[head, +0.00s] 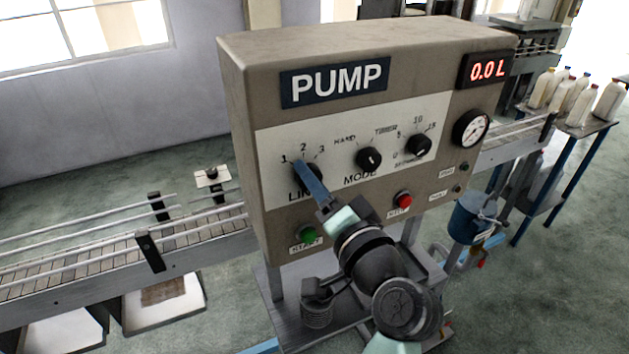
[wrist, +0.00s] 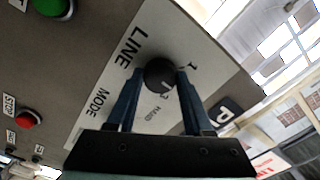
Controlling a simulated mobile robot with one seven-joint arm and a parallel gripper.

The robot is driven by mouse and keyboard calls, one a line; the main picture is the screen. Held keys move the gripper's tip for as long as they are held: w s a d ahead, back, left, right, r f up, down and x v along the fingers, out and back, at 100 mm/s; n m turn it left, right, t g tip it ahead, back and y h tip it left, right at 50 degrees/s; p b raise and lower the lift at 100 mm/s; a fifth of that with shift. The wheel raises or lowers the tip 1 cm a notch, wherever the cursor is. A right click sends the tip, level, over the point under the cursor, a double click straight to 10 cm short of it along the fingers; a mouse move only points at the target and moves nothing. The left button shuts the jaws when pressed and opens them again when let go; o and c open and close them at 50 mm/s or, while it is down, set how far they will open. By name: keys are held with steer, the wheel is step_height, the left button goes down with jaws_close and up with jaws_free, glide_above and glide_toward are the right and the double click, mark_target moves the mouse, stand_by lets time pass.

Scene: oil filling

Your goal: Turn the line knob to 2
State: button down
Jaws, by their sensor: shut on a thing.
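The pump panel (head: 275,130) carries a black line knob at its left, below the printed marks 1, 2 and 3. In the head view my gripper (head: 299,166) covers much of the knob. In the wrist view the round black line knob (wrist: 160,74) sits between my two blue fingers, one on each side. My gripper is shut on it. The 1 and the 3 show near the knob in the wrist view, but I cannot tell which mark its pointer faces.
The mode knob (head: 369,158) and a timer knob (head: 418,145) are to the right. A green start button (head: 308,235) and a red stop button (head: 403,199) sit below. The display (head: 487,69) reads 0.0 L. A conveyor (head: 120,255) runs at the left.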

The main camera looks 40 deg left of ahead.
steer(key=shift+c, duration=1.5)
jaws_free()
steer(key=b+v, duration=0.5)
steer(key=v, duration=0.8)
steer(key=shift+b, duration=0.3)
